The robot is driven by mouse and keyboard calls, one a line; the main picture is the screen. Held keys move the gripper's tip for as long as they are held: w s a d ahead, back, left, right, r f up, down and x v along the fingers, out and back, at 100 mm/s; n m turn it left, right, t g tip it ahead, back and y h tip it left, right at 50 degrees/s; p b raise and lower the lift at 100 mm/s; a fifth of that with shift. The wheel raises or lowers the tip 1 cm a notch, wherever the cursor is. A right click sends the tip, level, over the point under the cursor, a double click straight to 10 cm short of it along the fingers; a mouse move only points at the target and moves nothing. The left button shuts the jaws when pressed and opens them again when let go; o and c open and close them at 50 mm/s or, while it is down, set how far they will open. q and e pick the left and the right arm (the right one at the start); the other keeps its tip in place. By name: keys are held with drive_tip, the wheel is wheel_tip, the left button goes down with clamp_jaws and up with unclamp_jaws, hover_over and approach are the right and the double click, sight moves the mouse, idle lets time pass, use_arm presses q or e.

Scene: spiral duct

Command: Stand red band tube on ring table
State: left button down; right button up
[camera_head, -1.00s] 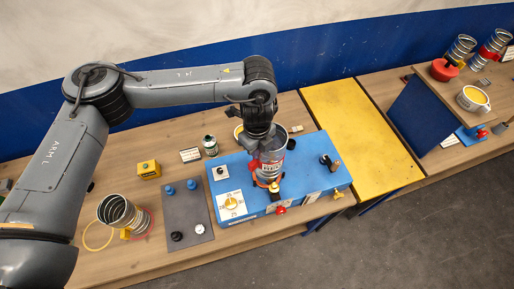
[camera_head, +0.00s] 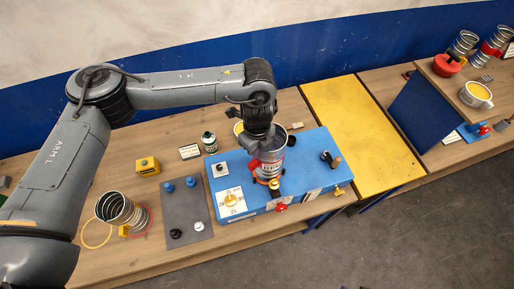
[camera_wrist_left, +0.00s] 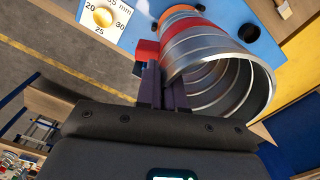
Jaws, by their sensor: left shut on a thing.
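The red band tube (camera_head: 271,164), ribbed metal with a red band and a pale label, is in my left gripper (camera_head: 260,148) over the blue ring table (camera_head: 310,176). In the left wrist view, the dark fingers of my left gripper (camera_wrist_left: 165,86) are shut on the wall of the tube (camera_wrist_left: 222,70), whose open end faces the camera. Its red band (camera_wrist_left: 190,32) is toward the far end, close to an orange ring (camera_wrist_left: 178,12) on the blue top. I cannot tell whether the tube touches the ring. My right gripper is not in view.
A dial plate (camera_head: 232,202) and black-handled clamp (camera_head: 330,160) are on the blue unit. A grey mat (camera_head: 188,208) with knobs and another ribbed tube (camera_head: 120,212) are to the left. The yellow panel (camera_head: 360,125) on the right is clear.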

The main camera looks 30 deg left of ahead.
use_arm(q)
drive_tip(key=shift+f+b, duration=0.55)
drive_tip(key=shift+f, duration=0.5)
drive_tip(key=shift+f+b, duration=0.6)
drive_tip(key=shift+f, duration=0.6)
drive_tip(key=c, duration=1.2)
unclamp_jaws()
drive_tip(key=shift+f, duration=0.1)
wheel_tip(320, 180, up, 11)
drive_tip(key=shift+f, duration=0.1)
drive_tip(key=shift+d, duration=0.1)
